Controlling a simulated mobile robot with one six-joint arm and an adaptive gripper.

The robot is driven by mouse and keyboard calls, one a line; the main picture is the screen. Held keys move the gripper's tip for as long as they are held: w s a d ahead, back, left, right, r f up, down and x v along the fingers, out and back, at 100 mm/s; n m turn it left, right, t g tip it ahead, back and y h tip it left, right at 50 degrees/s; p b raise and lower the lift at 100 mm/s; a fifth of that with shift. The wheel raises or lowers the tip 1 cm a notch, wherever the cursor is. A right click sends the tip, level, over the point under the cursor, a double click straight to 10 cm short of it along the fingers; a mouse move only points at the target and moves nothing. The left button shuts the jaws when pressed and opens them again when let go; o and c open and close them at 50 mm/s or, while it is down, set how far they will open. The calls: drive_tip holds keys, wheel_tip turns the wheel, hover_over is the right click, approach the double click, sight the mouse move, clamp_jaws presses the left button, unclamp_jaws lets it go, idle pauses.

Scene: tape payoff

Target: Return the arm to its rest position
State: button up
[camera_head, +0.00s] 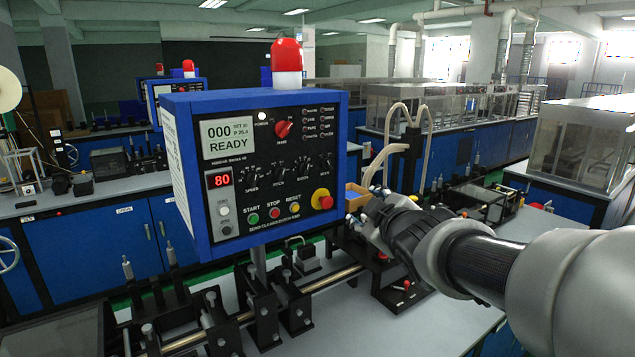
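My arm reaches in from the right edge, and my gripper (363,224) is at its far end, just right of the blue control box (186,190). The gripper is small and seen from behind, so I cannot tell whether its fingers are open or shut or hold anything. The control box has a black front panel. Its display reads "000" and "READY", a red readout shows 80, and a red lamp (286,58) stands on top. A red and yellow stop button (322,199) sits at the panel's lower right, close to the gripper.
A shaft assembly with black brackets (262,315) runs along the grey bench (375,332) below the box. An orange-brown bin (356,192) and looped pale tubes (408,112) stand behind the gripper. Clear-covered machines (585,140) stand at right.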

drive_tip(key=s+d+f+m+g+h, duration=0.2)
drive_tip(key=s+d+f+m, duration=0.15)
drive_tip(key=s, duration=0.55)
drive_tip(key=s+d+f+m+g+h, duration=0.1)
drive_tip(key=s+d+f+m+g, duration=0.25)
drive_tip(key=s, duration=0.55)
drive_tip(key=s+a+f+m+g, duration=0.1)
drive_tip(key=s+f, duration=0.3)
drive_tip(key=s, duration=0.5)
drive_tip(key=s+a+f+m+g+y, duration=0.1)
drive_tip(key=s+a+f+m+g, duration=0.1)
drive_tip(key=s+f, duration=0.3)
drive_tip(key=s+m+g, duration=0.1)
drive_tip(key=s, duration=0.2)
drive_tip(key=shift+s, duration=0.4)
